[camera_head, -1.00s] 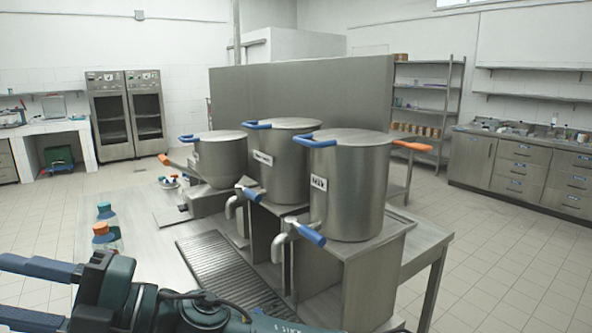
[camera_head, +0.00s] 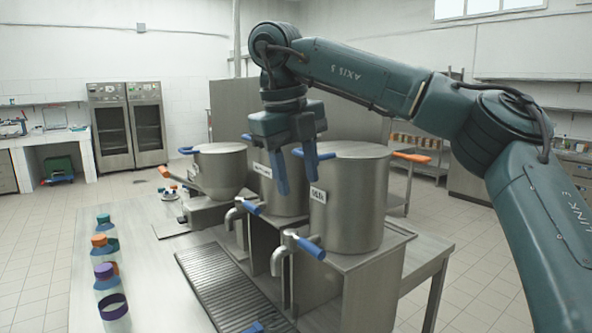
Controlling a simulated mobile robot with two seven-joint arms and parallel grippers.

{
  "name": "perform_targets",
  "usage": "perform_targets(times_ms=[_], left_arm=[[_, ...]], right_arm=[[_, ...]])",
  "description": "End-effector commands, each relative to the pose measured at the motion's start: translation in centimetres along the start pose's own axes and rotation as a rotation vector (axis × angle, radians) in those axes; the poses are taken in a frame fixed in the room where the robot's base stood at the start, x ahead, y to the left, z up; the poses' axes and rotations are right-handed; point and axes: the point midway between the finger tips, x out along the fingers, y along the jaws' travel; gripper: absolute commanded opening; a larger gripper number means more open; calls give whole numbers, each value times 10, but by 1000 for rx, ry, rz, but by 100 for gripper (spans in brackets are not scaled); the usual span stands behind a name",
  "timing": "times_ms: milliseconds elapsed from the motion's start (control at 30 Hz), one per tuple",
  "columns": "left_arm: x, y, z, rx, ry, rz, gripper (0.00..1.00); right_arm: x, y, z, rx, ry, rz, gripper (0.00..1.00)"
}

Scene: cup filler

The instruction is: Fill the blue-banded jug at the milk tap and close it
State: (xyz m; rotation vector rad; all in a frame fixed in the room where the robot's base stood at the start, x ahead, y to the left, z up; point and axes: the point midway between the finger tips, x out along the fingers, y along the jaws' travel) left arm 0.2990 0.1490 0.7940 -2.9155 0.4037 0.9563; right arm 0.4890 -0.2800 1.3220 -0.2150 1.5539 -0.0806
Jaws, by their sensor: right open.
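The pot labelled milk (camera_head: 357,205) is the nearest of three steel pots on the stand. Its tap (camera_head: 285,252) has a blue lever (camera_head: 310,248), and no stream shows. My right gripper (camera_head: 297,182) is open and empty, fingers pointing down, in front of the middle pot and above the taps; its distance from them is hard to judge. My left gripper is not in view.
A ribbed drip tray (camera_head: 215,285) lies below the taps, with a small unclear blue piece (camera_head: 252,327) at the bottom edge.

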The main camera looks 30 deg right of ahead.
Motion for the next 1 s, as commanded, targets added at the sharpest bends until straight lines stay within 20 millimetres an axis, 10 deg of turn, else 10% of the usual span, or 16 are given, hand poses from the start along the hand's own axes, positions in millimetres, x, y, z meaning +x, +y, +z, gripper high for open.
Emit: perform_targets(times_ms=[1000], left_arm=[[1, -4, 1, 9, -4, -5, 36]], right_arm=[[128, -5, -2, 10, 4, -8, 43]])
